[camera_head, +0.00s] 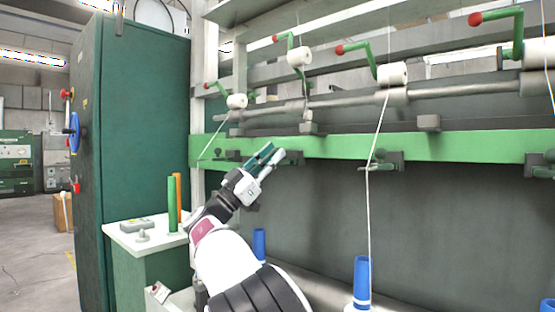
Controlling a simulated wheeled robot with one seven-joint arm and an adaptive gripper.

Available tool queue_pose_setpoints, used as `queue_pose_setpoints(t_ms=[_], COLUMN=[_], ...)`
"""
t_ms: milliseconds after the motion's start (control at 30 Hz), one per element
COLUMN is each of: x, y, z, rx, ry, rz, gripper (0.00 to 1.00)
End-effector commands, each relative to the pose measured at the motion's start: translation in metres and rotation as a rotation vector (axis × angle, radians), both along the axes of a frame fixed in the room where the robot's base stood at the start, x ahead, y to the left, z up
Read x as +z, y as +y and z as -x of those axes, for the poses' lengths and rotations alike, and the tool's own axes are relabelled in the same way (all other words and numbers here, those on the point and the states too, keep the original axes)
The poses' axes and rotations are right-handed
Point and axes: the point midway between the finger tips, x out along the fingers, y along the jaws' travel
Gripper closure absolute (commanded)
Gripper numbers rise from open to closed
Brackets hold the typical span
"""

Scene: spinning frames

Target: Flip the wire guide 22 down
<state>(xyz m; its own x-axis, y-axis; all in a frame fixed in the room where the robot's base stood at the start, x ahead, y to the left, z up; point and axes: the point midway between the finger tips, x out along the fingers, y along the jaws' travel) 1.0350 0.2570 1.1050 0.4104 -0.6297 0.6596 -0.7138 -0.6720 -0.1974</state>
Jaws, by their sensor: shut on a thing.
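The green rail (460,148) crosses the spinning frame and carries several small wire guides with dark mounts. My gripper (270,158) is raised to the left part of this rail, shut on a wire guide there. The dark mount (293,158) of this guide shows just right of the fingertips; the fingers hide most of the guide itself. Another wire guide (383,160) sits further right with a white thread passing it, and one more (543,165) is at the right edge. No number is readable on any of them.
White rollers (392,74) on green arms with red knobs stand above the rail. A white thread (373,200) runs down to a blue bobbin (362,280). A small table (125,238) with green and orange tubes and a tall green cabinet (145,130) are at left.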

Motion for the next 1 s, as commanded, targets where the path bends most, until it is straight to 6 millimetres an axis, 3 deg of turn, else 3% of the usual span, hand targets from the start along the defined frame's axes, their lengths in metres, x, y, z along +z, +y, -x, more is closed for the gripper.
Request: queue_pose_setpoints(t_ms=[33,467,500,567,1000], x=[-0.0102,-0.0129,-0.0130,-0.0131,-0.0069], y=[0.0006,-0.0013,-0.0014,-0.0015,-0.0007], z=[-0.0041,-0.0051,-0.0052,-0.0053,-0.0029], rx=[-0.003,-0.011,-0.011,-0.011,-0.008], ry=[0.013,0.012,0.012,0.012,0.002], rz=[0.004,0.006,0.006,0.006,0.005], gripper=[1.00,1.00,0.69,0.59,0.59])
